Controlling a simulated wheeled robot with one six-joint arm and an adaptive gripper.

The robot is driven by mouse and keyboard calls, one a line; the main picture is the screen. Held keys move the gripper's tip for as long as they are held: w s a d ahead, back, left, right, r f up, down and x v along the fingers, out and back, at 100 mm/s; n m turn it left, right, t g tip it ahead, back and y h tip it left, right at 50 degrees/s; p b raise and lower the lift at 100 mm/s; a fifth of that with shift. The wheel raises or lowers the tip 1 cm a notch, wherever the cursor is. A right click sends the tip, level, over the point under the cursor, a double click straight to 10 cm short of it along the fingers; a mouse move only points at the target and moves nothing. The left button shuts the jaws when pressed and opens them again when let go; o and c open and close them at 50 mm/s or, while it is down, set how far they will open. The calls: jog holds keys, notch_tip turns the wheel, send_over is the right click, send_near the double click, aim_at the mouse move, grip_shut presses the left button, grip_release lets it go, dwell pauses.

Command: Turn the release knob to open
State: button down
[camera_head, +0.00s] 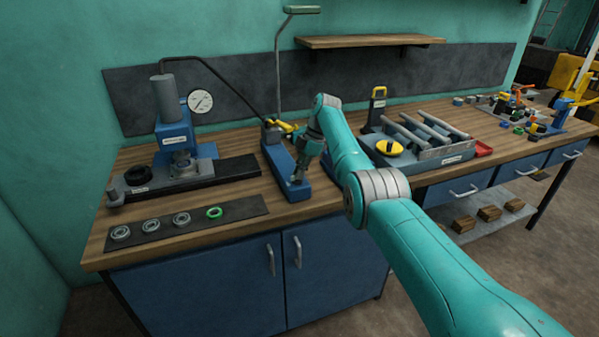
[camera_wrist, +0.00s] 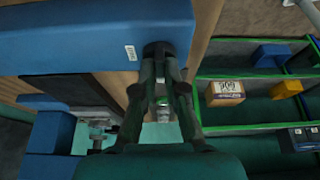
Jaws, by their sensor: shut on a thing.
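A long blue hand-pump body (camera_head: 276,158) lies on the bench in the head view; its blue body with a small white label fills the top left of the wrist view (camera_wrist: 70,40). A dark round knob (camera_wrist: 157,47) sits at the edge of this body. My gripper (camera_wrist: 160,70) has its two fingers at the knob and is shut on it. In the head view my gripper (camera_head: 299,178) points down at the pump's near end, and the knob is hidden behind it. How far the knob is turned cannot be told.
A blue press (camera_head: 174,135) with a gauge (camera_head: 200,101) stands to the left. Bearing rings and a green ring (camera_head: 214,212) lie on a dark mat in front. A grey tray (camera_head: 425,155) with metal rods is close on the right. A hose arcs from press to pump.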

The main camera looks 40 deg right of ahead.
jog(key=c, duration=1.2)
grip_release()
jog(key=shift+c, duration=0.2)
jog(key=v, duration=0.7)
jog(key=shift+r, duration=0.2)
jog(key=shift+d, duration=0.1)
